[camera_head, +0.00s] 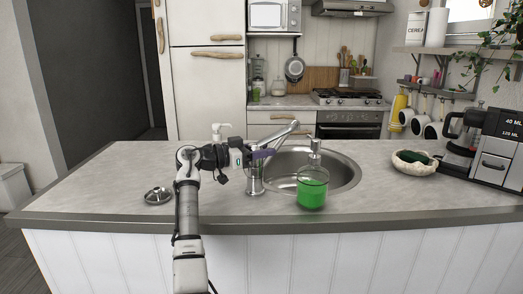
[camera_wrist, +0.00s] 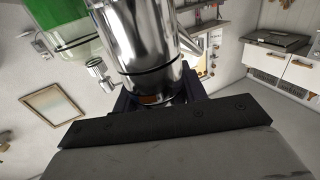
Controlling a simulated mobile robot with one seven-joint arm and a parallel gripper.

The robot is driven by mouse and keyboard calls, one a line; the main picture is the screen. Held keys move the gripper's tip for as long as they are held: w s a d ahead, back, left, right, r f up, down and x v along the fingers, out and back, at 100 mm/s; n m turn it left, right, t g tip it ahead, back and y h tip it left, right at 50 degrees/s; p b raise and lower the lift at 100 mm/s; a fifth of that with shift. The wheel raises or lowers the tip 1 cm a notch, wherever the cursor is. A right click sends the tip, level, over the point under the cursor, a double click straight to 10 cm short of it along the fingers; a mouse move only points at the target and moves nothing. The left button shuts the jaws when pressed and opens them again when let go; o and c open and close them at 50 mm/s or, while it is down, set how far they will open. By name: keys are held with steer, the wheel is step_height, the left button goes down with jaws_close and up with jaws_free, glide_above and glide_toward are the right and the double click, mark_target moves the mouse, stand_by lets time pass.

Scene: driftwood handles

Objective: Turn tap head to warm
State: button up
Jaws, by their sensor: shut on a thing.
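The metal tap (camera_head: 255,184) stands at the near left edge of the round sink, with its spout (camera_head: 285,133) angled up and to the right. My gripper (camera_head: 262,155) reaches in from the left at the height of the tap's upper part. In the wrist view the shiny tap body (camera_wrist: 140,45) fills the upper middle, and its lower end sits between the dark fingers of my gripper (camera_wrist: 165,98). The gripper is shut on the tap head. The fingertips are mostly hidden behind the tap and the gripper body.
The steel sink (camera_head: 345,172) lies right of the tap. A soap bottle with green liquid (camera_head: 312,190) stands close on the right. A small metal dish (camera_head: 158,195) lies at left. A bowl (camera_head: 412,162) and coffee machine (camera_head: 495,150) stand far right.

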steer(key=o, duration=1.4)
steer(key=b+v, duration=0.2)
steer(key=v, duration=1.1)
steer(key=shift+s+a+b, duration=0.2)
steer(key=shift+a+b, duration=0.15)
steer(key=shift+b, duration=0.05)
